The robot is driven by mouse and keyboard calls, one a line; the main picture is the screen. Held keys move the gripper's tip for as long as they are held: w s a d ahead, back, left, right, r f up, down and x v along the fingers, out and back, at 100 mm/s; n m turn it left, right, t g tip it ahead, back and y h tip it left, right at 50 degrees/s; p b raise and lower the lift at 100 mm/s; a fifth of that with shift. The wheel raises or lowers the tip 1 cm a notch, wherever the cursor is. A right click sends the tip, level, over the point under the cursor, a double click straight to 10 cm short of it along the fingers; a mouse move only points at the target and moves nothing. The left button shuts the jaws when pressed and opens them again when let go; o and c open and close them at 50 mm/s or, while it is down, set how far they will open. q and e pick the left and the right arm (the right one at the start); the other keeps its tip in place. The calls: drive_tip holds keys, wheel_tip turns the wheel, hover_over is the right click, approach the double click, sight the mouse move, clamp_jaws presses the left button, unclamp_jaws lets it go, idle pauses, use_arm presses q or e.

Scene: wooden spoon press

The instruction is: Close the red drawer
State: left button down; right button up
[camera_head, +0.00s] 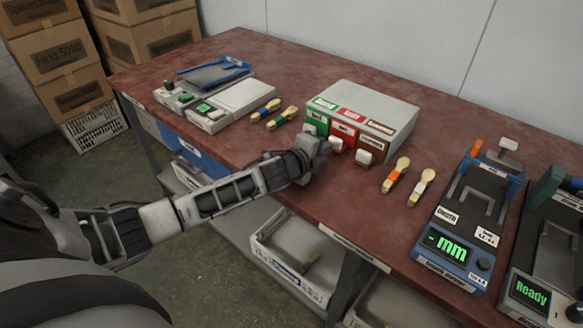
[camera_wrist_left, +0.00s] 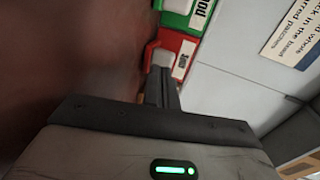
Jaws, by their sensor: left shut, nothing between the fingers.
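A light grey box (camera_head: 385,108) on the table has a green, a red and a brown drawer in a row. The red drawer (camera_head: 345,130) is the middle one, with a pale handle. I cannot tell from the head view how far it stands out. My left gripper (camera_head: 324,147) is shut and empty, right in front of the red drawer by its handle. In the left wrist view, the shut fingers (camera_wrist_left: 160,86) point at the red drawer front (camera_wrist_left: 182,56), very close; contact is unclear. The green drawer (camera_wrist_left: 184,8) shows beside it. My right gripper is not in view.
Spoons with coloured handles lie either side of the box, such as an orange one (camera_head: 396,174). A blue measuring device (camera_head: 457,248) stands at the right, a grey and blue one (camera_head: 215,105) at the left. White bins (camera_head: 285,262) sit below the red-brown tabletop (camera_head: 300,65).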

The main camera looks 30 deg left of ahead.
use_arm(q)
drive_tip(key=v, duration=1.2)
drive_tip(key=shift+s+d+f, duration=0.1)
drive_tip(key=shift+s+f, duration=0.2)
drive_tip(key=shift+s+d+f+n, duration=0.2)
drive_tip(key=shift+s+d+n, duration=0.05)
drive_tip(key=shift+n, duration=0.05)
drive_tip(key=s+d+f+n+g+y, duration=0.1)
drive_tip(key=s+d+f+n+g, duration=0.1)
drive_tip(key=s+n+g, duration=0.35)
drive_tip(key=s+d+f+n+g, duration=0.1)
drive_tip(key=s+d+n+g, duration=0.1)
drive_tip(key=s+n, duration=0.65)
drive_tip(key=s+d+f+n+g+y, duration=0.1)
drive_tip(key=s+d+f+n+g, duration=0.15)
drive_tip(key=s, duration=0.85)
drive_tip(key=w+d+f+t+h, duration=0.3)
drive_tip(key=w+d+f+t, duration=0.2)
drive_tip(key=w+f, duration=0.1)
drive_tip(key=shift+d+t, duration=0.35)
drive_tip(key=shift+t, duration=0.05)
drive_tip(key=shift+w+f, duration=0.1)
